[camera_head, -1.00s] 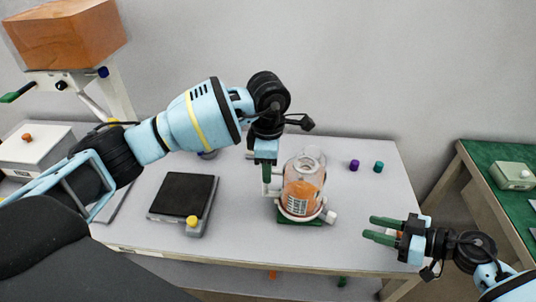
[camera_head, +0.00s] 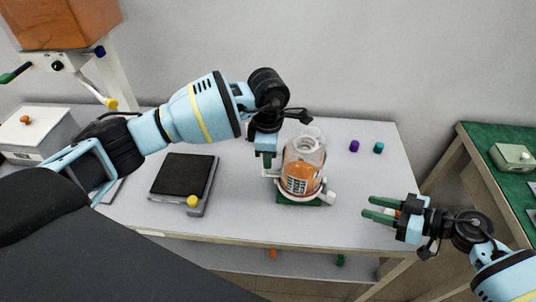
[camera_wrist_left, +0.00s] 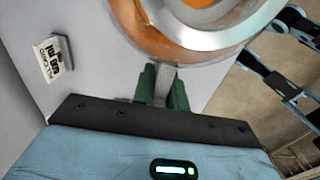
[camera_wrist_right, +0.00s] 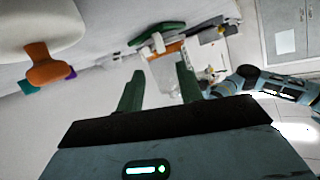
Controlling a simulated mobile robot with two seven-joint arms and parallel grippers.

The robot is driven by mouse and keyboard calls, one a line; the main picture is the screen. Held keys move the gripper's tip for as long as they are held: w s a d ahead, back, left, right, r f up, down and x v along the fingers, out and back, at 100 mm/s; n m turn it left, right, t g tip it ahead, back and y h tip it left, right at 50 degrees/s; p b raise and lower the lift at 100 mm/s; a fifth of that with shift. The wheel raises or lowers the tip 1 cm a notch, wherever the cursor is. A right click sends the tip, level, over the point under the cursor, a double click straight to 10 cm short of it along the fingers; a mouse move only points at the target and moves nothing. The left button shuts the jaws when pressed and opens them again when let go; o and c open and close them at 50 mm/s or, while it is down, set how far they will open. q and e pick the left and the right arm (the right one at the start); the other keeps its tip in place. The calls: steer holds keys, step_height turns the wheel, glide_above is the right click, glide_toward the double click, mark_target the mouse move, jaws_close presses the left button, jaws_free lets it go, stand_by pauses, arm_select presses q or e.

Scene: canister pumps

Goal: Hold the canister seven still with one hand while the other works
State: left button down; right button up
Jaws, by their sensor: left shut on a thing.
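The canister (camera_head: 302,170) stands upright on a green base (camera_head: 298,200) on the grey table. It is clear, with orange contents, a printed label and a white collar with a spout (camera_head: 327,198) at the right. Its number is not readable. My left gripper (camera_head: 268,165) is at its left side. In the left wrist view the left fingers (camera_wrist_left: 164,85) are closed on a narrow grey part beside the canister's rim (camera_wrist_left: 200,35). My right gripper (camera_head: 368,208) is open and empty, to the right of the canister. The right wrist view shows its spread fingers (camera_wrist_right: 160,85).
A black-topped plate (camera_head: 183,173) with a yellow knob lies left of the canister. Purple (camera_head: 354,146) and teal (camera_head: 379,148) caps stand at the back right. A printed tag (camera_wrist_left: 53,60) lies near the left gripper. A green-topped table (camera_head: 480,140) stands at the right.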

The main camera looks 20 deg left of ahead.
mark_target(334, 194)
steer(key=shift+n+t, duration=0.3)
steer(key=shift+n, duration=0.3)
steer(key=x, duration=0.6)
steer(key=r+x, duration=0.1)
steer(key=x, duration=0.3)
steer(key=shift+s+a, duration=0.15)
steer(key=shift+a, duration=0.15)
jaws_close()
steer(key=shift+h, duration=0.3)
